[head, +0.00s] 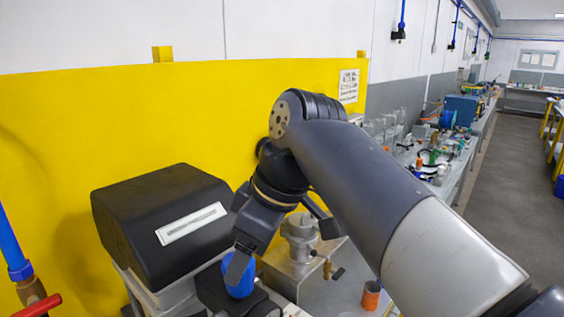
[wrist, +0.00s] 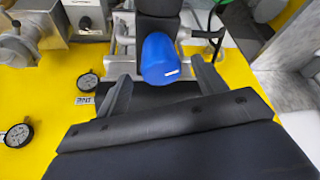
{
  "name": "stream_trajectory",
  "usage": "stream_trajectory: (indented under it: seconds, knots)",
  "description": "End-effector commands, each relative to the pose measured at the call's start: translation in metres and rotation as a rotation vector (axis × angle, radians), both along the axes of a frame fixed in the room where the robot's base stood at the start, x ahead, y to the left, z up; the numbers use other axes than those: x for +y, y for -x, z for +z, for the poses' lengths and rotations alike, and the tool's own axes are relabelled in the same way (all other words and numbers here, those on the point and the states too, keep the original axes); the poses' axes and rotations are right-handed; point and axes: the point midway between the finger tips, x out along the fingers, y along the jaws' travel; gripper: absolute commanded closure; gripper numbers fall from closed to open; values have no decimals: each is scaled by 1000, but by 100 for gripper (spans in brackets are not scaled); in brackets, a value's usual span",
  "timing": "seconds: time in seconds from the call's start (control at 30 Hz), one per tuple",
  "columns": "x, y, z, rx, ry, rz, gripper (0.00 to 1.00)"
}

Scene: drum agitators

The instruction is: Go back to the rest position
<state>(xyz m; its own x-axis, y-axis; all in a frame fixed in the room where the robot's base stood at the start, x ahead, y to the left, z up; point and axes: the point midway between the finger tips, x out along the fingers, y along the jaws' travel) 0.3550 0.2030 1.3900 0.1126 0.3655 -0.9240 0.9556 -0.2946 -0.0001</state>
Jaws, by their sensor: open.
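My gripper (head: 238,262) is at the lower middle of the head view, pointing down at a blue knob (head: 241,280). In the wrist view the two fingers of my gripper (wrist: 160,72) are spread, one on each side of the blue knob (wrist: 158,55). A gap shows between the knob and each finger there, and the gripper holds nothing. The knob sits on a black part of the equipment. In the head view a finger partly hides the knob.
A black-covered machine (head: 165,220) stands just left of my gripper, before a yellow panel (head: 60,120). A metal fitting (head: 300,235) and an orange cup (head: 371,295) are to the right. A red-handled valve (head: 38,305) is at far left. Dial gauges (wrist: 88,82) show in the wrist view.

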Motion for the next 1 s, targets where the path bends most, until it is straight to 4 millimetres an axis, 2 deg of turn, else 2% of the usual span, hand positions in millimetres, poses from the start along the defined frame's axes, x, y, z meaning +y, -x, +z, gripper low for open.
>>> stream_trajectory:
  seconds: [0.1, 0.33, 1.0]
  knots:
    - [9, -2, -21, 3, 2, 2, 33]
    - [19, -5, -48, 1, 1, 1, 33]
    - [18, -6, -46, -1, -1, -8, 33]
